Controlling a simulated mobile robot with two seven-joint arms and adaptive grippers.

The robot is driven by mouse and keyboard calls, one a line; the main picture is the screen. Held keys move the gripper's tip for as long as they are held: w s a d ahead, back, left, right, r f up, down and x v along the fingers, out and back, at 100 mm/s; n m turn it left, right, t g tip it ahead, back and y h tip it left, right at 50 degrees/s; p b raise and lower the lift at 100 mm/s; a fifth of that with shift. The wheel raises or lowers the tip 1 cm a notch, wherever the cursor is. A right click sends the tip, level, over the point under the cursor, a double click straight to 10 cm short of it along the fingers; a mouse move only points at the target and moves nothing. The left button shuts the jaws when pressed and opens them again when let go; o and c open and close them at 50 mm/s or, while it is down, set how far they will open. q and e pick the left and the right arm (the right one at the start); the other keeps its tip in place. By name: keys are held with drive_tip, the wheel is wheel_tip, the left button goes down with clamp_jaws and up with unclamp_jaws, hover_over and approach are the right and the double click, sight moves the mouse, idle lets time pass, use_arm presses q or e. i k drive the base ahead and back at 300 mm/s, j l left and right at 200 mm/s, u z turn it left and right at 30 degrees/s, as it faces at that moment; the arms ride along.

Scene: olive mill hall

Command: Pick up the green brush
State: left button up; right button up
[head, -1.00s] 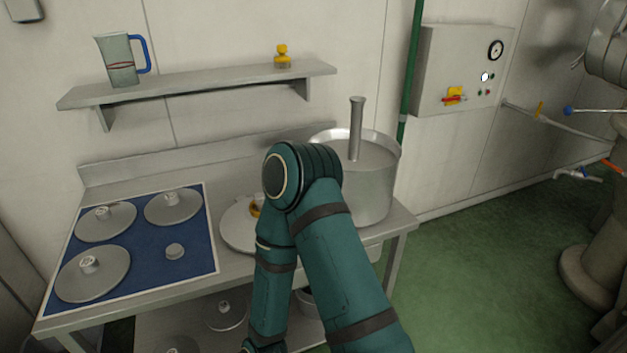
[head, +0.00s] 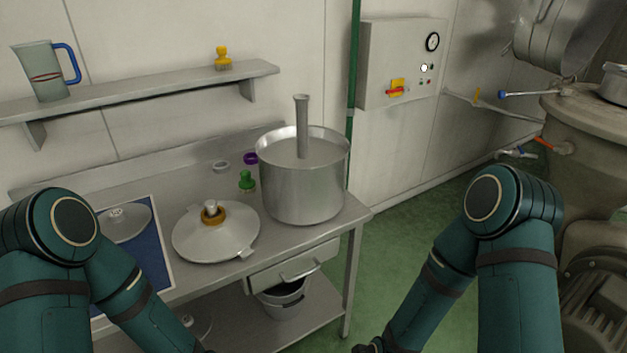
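The green brush (head: 247,181) stands on the metal table (head: 190,178), left of the large steel pot and behind the round lid. My two arms show at the lower left and lower right of the head view. Both run down out of the bottom edge, and neither gripper's fingers can be seen. Nothing of mine touches the brush.
A steel pot (head: 303,185) with an upright tube stands right of the brush. A lid (head: 216,236) with an orange ring lies in front. A purple ring (head: 250,158) and a grey ring (head: 221,166) lie behind. A yellow brush (head: 223,58) sits on the shelf (head: 150,92).

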sight(247, 185)
drive_tip(key=i+j+z, duration=0.1)
drive_tip(key=i+z, duration=0.15)
drive_tip(key=z, duration=0.15)
drive_tip(key=i+j+z, duration=0.15)
drive_tip(key=z, duration=0.3)
drive_tip(key=i+j, duration=0.05)
drive_tip(key=i, duration=0.05)
